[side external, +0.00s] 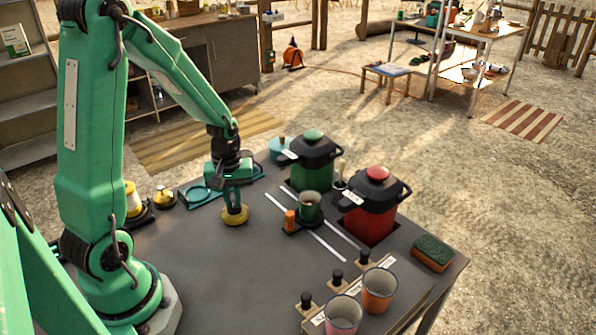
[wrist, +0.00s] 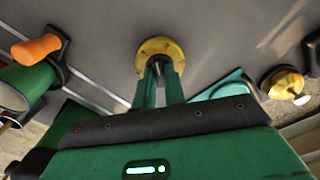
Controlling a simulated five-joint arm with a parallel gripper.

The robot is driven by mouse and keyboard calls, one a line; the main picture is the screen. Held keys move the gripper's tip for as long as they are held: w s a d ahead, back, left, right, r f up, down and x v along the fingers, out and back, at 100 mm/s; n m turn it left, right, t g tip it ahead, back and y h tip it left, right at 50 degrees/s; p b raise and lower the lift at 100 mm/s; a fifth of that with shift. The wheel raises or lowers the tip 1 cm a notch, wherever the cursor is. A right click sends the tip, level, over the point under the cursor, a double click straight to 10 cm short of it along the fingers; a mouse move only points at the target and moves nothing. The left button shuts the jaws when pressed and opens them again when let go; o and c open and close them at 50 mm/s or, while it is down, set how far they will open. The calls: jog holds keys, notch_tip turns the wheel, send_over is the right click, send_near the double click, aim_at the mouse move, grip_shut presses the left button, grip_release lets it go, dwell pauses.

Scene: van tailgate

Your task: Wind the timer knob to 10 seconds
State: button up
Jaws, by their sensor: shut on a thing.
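A round yellow timer knob (side external: 235,217) stands on the dark grey table top below my gripper. My gripper (side external: 234,203) points down at it, with its fingers at the knob's middle. In the wrist view the knob (wrist: 148,48) shows as a yellow disc with a dark centre. The two green fingers of my gripper (wrist: 161,70) are shut on that centre part and hide part of the disc. I cannot make out any seconds marks or a pointer on the knob.
A green cup (side external: 310,208) and an orange-handled thing (side external: 290,221) stand just right of the knob. Behind are a green pot (side external: 310,172) and a red pot (side external: 371,222). A brass bell (side external: 163,197) stands left. Two cups are near the front edge.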

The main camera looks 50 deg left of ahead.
jog(key=shift+m, duration=0.4)
jog(key=shift+m, duration=1.2)
jog(key=shift+m, duration=1.2)
jog(key=o, duration=0.4)
jog(key=shift+o, duration=0.2)
jog(key=shift+r, duration=0.15)
